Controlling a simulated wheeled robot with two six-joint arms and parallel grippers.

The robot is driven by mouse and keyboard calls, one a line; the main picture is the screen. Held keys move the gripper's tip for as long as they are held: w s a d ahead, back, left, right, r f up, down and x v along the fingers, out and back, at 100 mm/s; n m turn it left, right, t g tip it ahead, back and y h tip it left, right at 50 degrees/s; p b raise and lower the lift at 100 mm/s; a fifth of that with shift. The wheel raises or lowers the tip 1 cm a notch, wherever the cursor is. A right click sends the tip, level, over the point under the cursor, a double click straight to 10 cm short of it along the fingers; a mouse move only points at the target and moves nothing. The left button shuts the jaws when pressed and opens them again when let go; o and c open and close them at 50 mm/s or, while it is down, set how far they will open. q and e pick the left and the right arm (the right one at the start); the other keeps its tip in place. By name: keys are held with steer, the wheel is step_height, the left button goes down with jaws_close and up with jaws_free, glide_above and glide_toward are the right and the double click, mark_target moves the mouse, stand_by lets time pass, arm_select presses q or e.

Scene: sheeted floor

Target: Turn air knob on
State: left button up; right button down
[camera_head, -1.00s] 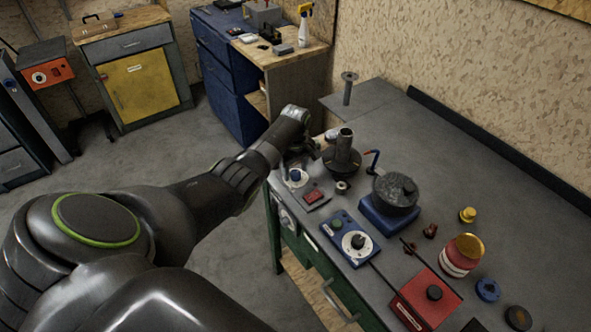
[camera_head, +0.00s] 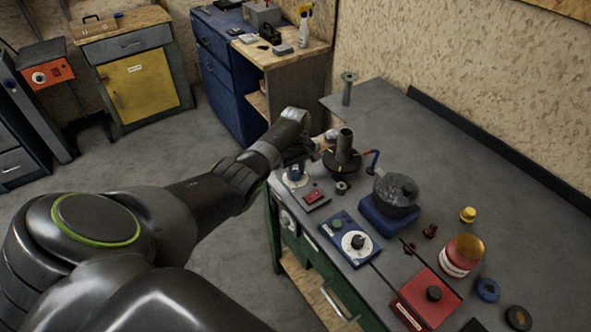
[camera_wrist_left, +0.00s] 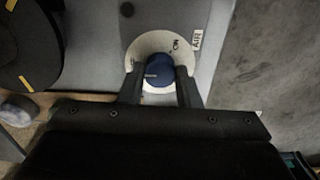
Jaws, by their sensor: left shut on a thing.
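The air knob (camera_wrist_left: 159,68) is a round blue knob on a white dial marked "ON", beside an "AIR" label (camera_wrist_left: 196,39) in the left wrist view. The knob's pointing direction is hard to tell. My left gripper (camera_wrist_left: 160,88) is shut on the knob, one finger on each side. In the head view my left gripper (camera_head: 301,158) is at the near left corner of the workbench, over the white dial (camera_head: 295,181), and partly hides it. My right gripper is not in view.
A dark round stand with an upright tube (camera_head: 344,146) is close beyond the gripper. A red switch box (camera_head: 315,196), a blue box with a white dial (camera_head: 350,238) and a dark pot on a blue base (camera_head: 395,193) stand to the right. The bench's back strip is clear.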

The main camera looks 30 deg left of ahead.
arm_select(q)
steer(key=m+p, duration=0.1)
steer(key=m, duration=0.2)
steer(key=shift+r, duration=0.1)
steer(key=m, duration=0.2)
steer(key=shift+m, duration=0.4)
steer(key=m, duration=0.3)
steer(key=shift+m+p, duration=0.35)
steer(key=shift+m, duration=0.05)
steer(key=m, duration=0.3)
steer(key=shift+m, duration=0.3)
steer(key=m, duration=1)
steer(key=shift+m, duration=0.4)
